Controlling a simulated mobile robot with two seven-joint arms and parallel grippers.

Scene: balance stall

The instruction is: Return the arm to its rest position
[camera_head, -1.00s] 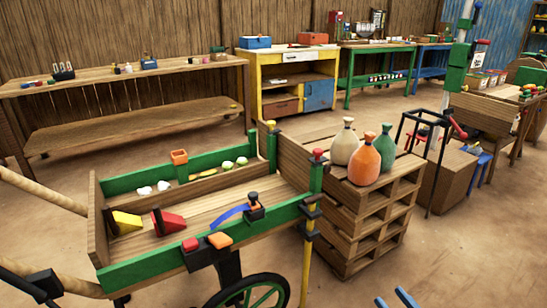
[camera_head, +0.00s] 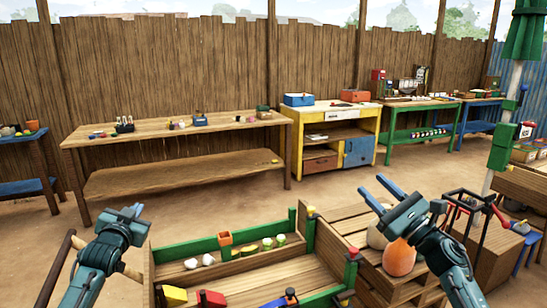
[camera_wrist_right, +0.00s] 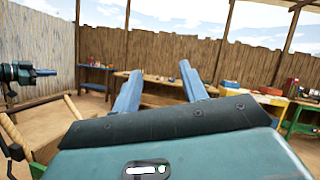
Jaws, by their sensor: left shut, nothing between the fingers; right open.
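My left gripper (camera_head: 136,209) is raised at the lower left of the head view, above the cart's left side. It is shut and empty. It also shows at the left edge of the right wrist view (camera_wrist_right: 44,72). My right gripper (camera_head: 374,186) is raised at the right of the head view, its two blue fingers spread and pointing up and left. In the right wrist view the fingers (camera_wrist_right: 160,70) are apart with nothing between them.
The wooden cart (camera_head: 270,280) with green rails (camera_head: 204,247) fills the bottom middle. The pallet stack (camera_head: 345,223) stands right of it. A long wooden bench (camera_head: 180,130) and a yellow cabinet (camera_head: 335,115) stand along the back fence. Open floor (camera_head: 240,205) lies between them and the cart.

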